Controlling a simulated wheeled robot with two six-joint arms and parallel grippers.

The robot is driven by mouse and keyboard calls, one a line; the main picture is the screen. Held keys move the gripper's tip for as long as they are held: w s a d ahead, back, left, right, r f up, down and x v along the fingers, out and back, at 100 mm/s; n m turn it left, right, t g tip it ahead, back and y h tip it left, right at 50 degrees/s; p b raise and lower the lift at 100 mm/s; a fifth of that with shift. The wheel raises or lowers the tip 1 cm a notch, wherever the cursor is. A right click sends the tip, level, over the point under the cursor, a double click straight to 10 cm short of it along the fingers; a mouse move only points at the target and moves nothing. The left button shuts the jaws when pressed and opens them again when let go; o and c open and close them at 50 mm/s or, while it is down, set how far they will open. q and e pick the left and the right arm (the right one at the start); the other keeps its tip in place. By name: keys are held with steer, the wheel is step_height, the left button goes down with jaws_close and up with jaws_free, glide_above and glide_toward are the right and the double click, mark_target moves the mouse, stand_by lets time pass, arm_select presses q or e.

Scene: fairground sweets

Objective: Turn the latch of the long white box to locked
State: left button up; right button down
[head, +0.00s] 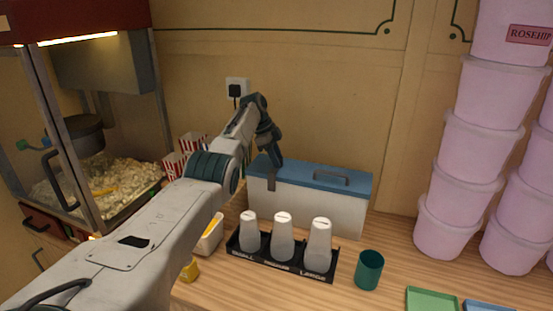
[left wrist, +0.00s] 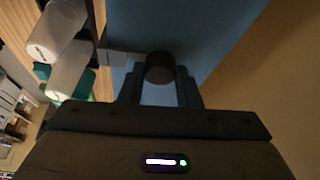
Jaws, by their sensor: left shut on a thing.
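The long white box (head: 330,212) with a blue lid (head: 352,184) stands against the back wall. In the left wrist view the gripper (left wrist: 160,92) is shut on a dark round knob (left wrist: 160,68), which appears to be the latch, against the blue lid (left wrist: 200,25). A pale bar (left wrist: 120,57) lies left of the knob. I cannot tell which way the latch is turned. My right gripper is not in view.
A black rack (head: 262,261) of white cups stands just in front of the box. A teal cup (head: 369,270) is to its right. A popcorn machine (head: 90,130) is on the left; stacked pink tubs (head: 468,150) are on the right. Bare counter lies between box and tubs.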

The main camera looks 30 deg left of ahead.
arm_select(q)
steer(key=o, duration=1)
